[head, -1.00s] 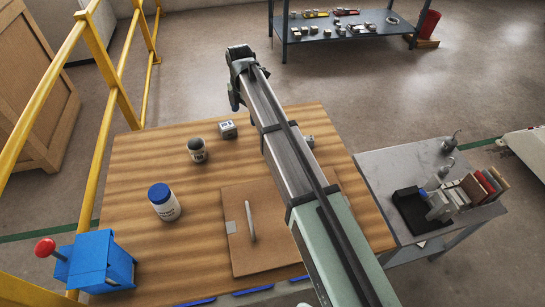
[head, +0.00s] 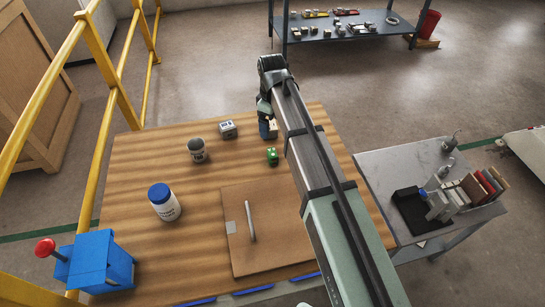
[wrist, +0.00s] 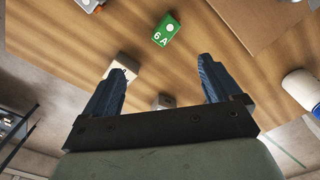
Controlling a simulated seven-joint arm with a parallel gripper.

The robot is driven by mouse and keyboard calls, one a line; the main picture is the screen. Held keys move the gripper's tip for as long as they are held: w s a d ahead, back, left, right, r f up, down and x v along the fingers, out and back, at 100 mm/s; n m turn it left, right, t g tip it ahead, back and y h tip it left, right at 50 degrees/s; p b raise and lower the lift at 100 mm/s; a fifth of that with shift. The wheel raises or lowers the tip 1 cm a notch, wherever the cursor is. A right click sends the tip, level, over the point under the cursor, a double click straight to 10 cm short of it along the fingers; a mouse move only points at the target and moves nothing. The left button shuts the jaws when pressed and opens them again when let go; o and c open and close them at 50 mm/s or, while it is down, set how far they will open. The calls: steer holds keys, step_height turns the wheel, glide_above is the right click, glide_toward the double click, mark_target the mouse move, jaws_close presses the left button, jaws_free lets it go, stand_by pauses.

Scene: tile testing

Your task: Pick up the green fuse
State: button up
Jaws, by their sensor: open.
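The green fuse (head: 272,156) lies on the wooden table, beyond the top edge of the brown board. In the wrist view the fuse (wrist: 166,30) is a green block with white "6 A" lettering and a pale round spot, near the top centre. My gripper (head: 268,125) is above the far part of the table, beyond the fuse in the head view. In the wrist view its two blue fingers (wrist: 162,66) are spread apart with nothing gripped. The fuse appears ahead of the fingertips, apart from them.
A beige block (wrist: 122,68) shows by the left finger, and a small grey block (wrist: 162,101) between the fingers. A brown board (head: 262,245) with a handle, a blue-lidded jar (head: 164,203), a dark-lidded can (head: 197,151) and a grey box (head: 228,130) are on the table.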

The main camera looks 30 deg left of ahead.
mark_target(273, 152)
steer(key=shift+s+d+f+m, duration=0.2)
steer(key=shift+f+m, duration=2.15)
steer(key=shift+m, duration=2.25)
steer(key=shift+s+d+f+m, duration=0.2)
steer(key=shift+f+m, duration=2.1)
steer(key=shift+m, duration=2.3)
steer(key=shift+s+d+f+m, duration=0.2)
steer(key=shift+f+m, duration=2.15)
steer(key=shift+m, duration=2.25)
steer(key=shift+c, duration=0.2)
steer(key=c, duration=1)
steer(key=shift+r, duration=0.1)
steer(key=shift+c, duration=0.2)
